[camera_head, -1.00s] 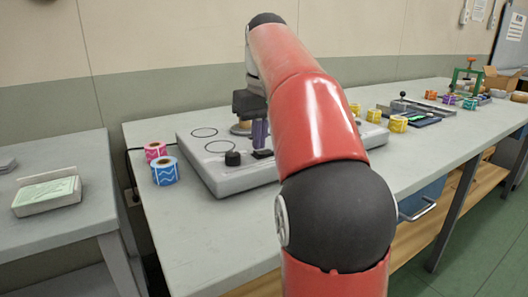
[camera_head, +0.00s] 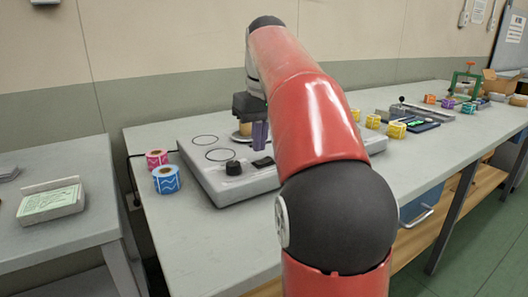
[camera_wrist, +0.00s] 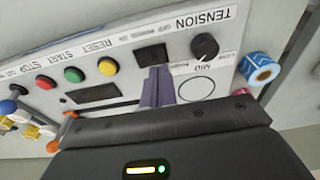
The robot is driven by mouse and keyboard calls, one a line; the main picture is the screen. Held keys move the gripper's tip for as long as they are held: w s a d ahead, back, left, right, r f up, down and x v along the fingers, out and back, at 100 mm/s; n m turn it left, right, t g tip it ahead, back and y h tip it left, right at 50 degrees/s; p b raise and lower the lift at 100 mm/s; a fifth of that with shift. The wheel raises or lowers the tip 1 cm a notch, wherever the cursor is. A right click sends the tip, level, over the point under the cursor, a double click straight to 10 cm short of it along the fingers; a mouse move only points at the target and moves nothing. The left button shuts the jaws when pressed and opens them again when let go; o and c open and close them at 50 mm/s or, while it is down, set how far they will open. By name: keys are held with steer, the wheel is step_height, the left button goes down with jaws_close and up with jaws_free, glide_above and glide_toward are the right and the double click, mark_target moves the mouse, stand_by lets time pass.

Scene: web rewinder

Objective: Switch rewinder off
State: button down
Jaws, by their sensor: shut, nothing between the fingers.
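The rewinder (camera_head: 205,182) is a light grey machine on the bench, partly hidden by my arm. Its front strip in the wrist view carries a black rocker switch (camera_wrist: 152,55) beside a black TENSION knob (camera_wrist: 205,46). The switch also shows in the head view (camera_head: 263,162); I cannot tell which way it is tipped. My gripper (camera_head: 260,146) is shut and empty, purple fingers pointing down. In the wrist view its fingertips (camera_wrist: 158,70) appear beside the switch; contact is unclear.
A pink roll (camera_head: 156,158) and a blue roll (camera_head: 166,179) stand left of the rewinder. The front-left bench top (camera_head: 185,235) is clear.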

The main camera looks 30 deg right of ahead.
mark_target(260, 162)
step_height(260, 162, up, 2)
steer(key=shift+r+p, duration=0.25)
steer(key=shift+p, duration=0.4)
steer(key=shift+r, duration=1)
